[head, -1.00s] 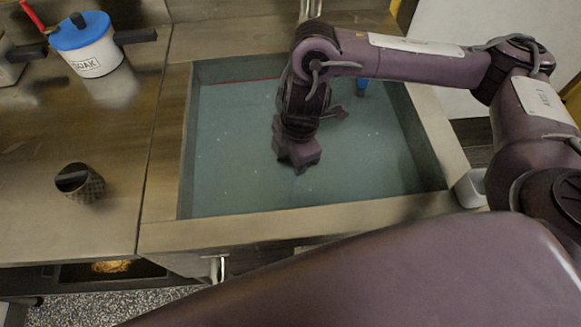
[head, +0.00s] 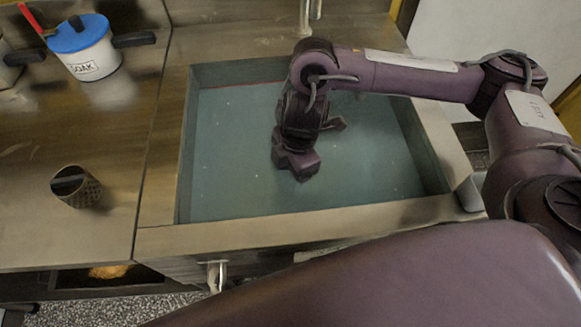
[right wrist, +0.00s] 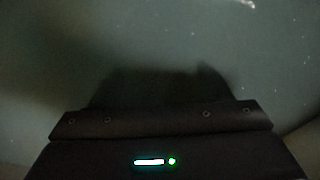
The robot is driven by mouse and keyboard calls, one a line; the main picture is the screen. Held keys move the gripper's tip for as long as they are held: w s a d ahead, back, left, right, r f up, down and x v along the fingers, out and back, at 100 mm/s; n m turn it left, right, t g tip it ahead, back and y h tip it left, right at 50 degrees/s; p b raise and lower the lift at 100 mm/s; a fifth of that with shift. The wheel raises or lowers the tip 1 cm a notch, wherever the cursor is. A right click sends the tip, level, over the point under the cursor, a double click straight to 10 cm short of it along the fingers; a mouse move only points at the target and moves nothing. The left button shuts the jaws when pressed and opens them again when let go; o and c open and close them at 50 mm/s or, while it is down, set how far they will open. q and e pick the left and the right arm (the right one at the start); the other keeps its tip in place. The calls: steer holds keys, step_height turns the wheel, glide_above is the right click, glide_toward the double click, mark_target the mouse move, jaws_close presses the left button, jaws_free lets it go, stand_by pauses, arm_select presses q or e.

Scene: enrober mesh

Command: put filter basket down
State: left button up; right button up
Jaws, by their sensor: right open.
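A dark mesh cup (head: 84,193), which looks like the filter basket, stands upright on the steel counter to the left of the sink. A dark bar shows across its top. My right gripper (head: 297,172) points down over the blue-green water in the sink (head: 370,180), well to the right of the cup. It is open, and I see nothing between its jaws. In the right wrist view the gripper body (right wrist: 160,122) fills the bottom edge, with only murky water beyond it. My left gripper is not in view.
A white pot (head: 92,62) with a blue lid and a label ending in "OAK" stands at the back left. The steel sink rim (head: 300,228) surrounds the water. The counter (head: 110,135) around the cup is clear. A tap (head: 311,12) rises behind the sink.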

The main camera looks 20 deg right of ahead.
mark_target(293, 178)
steer(key=shift+r, duration=0.25)
steer(key=r, duration=0.1)
steer(key=r+p, duration=0.1)
steer(key=r, duration=0.1)
steer(key=r+p, duration=0.1)
steer(key=shift+w+d+r, duration=0.15)
steer(key=shift+d+r, duration=0.2)
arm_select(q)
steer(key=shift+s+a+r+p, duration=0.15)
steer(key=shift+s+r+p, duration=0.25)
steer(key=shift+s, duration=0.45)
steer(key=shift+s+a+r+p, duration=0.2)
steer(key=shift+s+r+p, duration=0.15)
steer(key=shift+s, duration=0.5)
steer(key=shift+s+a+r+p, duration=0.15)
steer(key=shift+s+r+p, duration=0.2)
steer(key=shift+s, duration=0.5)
arm_select(e)
step_height(293, 178, up, 7)
steer(key=d, duration=0.1)
